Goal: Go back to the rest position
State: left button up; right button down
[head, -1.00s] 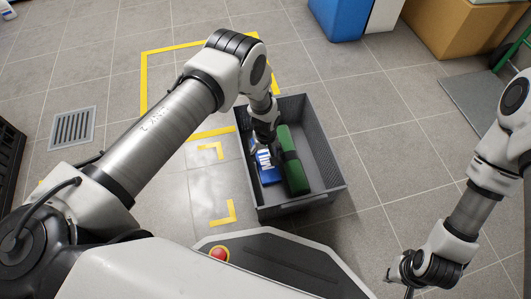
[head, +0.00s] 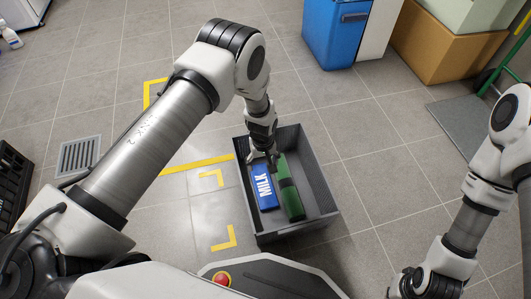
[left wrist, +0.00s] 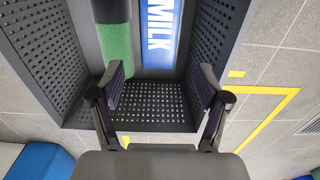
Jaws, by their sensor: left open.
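My left gripper (head: 262,160) is over the far part of a dark grey crate (head: 322,183). In the left wrist view my left gripper (left wrist: 161,90) is open, with nothing between its fingers. A blue milk carton (head: 264,186) lies in the crate on the left, its lettering facing up. A green rolled thing with a dark band (head: 291,199) lies beside it on the right. Both also show in the left wrist view, the carton (left wrist: 160,35) and the green roll (left wrist: 117,45). My right arm is at the right edge; its gripper is cut off at the bottom.
Yellow tape (head: 195,165) marks the tiled floor left of the crate. A blue bin (head: 335,35) and a cardboard box (head: 440,50) stand at the back. A black crate (head: 14,165) is at the left edge. A floor drain (head: 79,156) lies nearby.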

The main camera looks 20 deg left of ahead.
pick_arm(q)
jog(key=s+a+r+m+p, duration=0.1)
jog(key=s+a+r+m, duration=0.15)
jog(key=s, duration=0.75)
jog(key=s+a+r+m+g+p, duration=0.1)
jog(key=s+a+r, duration=0.15)
jog(key=s, duration=0.85)
jog(key=s+a+r+m+p, duration=0.1)
jog(key=s+a+r+p, duration=0.15)
jog(key=s, duration=0.75)
notch_tip(320, 180, up, 39)
jog(key=w+m+t+p, duration=0.1)
jog(key=w+m+p, duration=0.1)
jog(key=p, duration=3.5)
jog(key=shift+d+f, duration=0.15)
jog(key=shift+d, duration=0.05)
